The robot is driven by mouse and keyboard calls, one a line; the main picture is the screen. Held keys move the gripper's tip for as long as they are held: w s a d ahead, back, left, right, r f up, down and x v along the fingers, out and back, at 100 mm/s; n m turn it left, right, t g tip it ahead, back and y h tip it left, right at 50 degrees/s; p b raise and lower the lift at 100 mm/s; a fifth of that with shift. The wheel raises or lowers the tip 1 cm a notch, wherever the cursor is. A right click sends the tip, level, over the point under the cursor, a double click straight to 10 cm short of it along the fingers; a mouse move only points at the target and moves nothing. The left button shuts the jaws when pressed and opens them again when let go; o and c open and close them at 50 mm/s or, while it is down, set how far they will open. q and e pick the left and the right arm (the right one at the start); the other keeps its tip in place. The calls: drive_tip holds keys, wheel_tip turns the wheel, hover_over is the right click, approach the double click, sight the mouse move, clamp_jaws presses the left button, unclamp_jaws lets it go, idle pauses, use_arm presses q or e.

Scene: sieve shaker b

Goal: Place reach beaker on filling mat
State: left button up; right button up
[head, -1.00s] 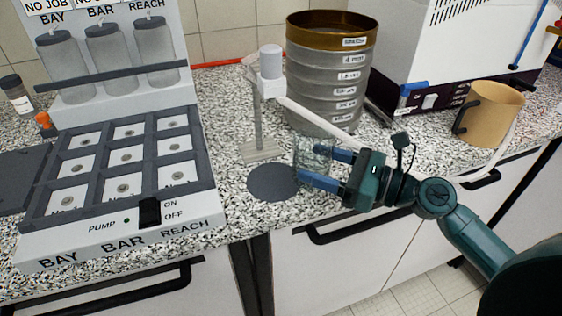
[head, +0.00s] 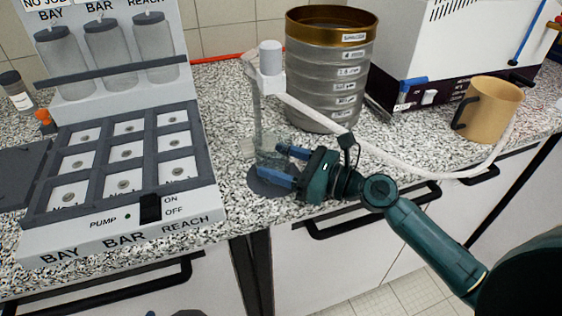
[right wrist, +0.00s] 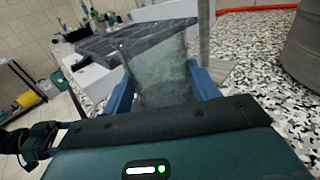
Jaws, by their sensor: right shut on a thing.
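The filling mat (head: 262,191) is a dark grey disc on the speckled counter, at the foot of the dispenser stand. My right gripper (head: 284,165) is shut on the clear reach beaker (head: 268,152) and holds it upright over the mat. The beaker also shows between the blue fingers in the right wrist view (right wrist: 160,75). The beaker and gripper hide part of the mat. I cannot tell whether the beaker's base touches the mat.
The dispenser stand (head: 271,64) rises close behind the beaker. A sieve stack (head: 330,75) stands behind right, with a white hose in front. A tan mug (head: 488,108) is far right. The pump panel with its tray grid (head: 125,150) is on the left.

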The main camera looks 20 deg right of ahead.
drive_tip(key=shift+f, duration=0.15)
drive_tip(key=o, duration=1)
drive_tip(key=shift+c, duration=0.2)
use_arm(q)
drive_tip(key=shift+f, duration=0.2)
use_arm(e)
drive_tip(key=shift+o, duration=0.5)
drive_tip(key=shift+s+d, duration=0.15)
drive_tip(key=b+v, duration=0.2)
drive_tip(key=v, duration=0.8)
drive_tip(key=shift+s+d+b, duration=0.15)
drive_tip(key=shift+s+b, duration=0.05)
drive_tip(key=shift+b, duration=0.1)
use_arm(q)
drive_tip(key=shift+d+f+n, duration=0.1)
drive_tip(key=shift+f+n, duration=0.2)
drive_tip(key=shift+f, duration=0.4)
use_arm(e)
drive_tip(key=shift+s+d, duration=0.4)
use_arm(q)
drive_tip(key=shift+s, duration=0.1)
